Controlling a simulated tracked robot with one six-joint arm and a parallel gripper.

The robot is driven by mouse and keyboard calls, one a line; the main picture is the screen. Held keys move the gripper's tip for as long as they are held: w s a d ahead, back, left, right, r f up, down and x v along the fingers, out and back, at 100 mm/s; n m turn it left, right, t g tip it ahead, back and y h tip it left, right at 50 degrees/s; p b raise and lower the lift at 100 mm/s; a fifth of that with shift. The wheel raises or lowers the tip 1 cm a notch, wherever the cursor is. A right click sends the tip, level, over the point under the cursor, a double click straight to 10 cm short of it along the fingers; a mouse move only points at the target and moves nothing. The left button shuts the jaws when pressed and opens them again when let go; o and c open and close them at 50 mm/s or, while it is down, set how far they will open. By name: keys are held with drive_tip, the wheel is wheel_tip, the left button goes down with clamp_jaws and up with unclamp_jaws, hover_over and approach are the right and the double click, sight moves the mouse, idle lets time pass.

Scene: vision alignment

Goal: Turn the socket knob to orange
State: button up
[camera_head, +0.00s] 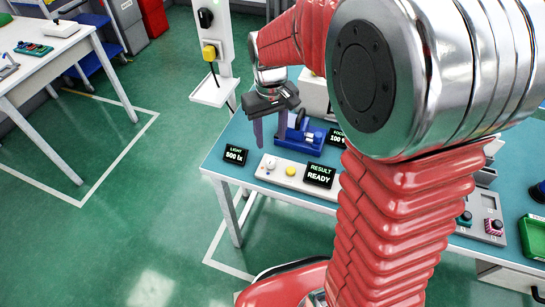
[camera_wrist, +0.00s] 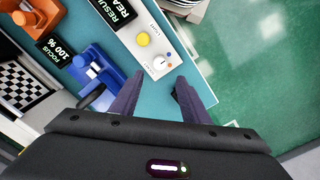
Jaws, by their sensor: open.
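A white control panel (camera_head: 282,174) lies on the teal bench, with a yellow button (camera_wrist: 143,39) and a small white round knob (camera_wrist: 160,65). My gripper (camera_head: 270,130) is open and empty above the bench's far left part. In the wrist view its fingers (camera_wrist: 159,80) point down on either side of the knob's line, apart from it.
A RESULT READY display (camera_head: 320,175) stands at the panel's right end, and a LIGHT display (camera_head: 235,155) at the left corner. A blue clamp-like device (camera_head: 300,138) stands close behind the panel.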

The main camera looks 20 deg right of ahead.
sight(271, 160)
wheel_tip(271, 160, down, 10)
drive_tip(key=shift+f, duration=0.15)
idle(0.3)
drive_tip(key=shift+c, duration=0.3)
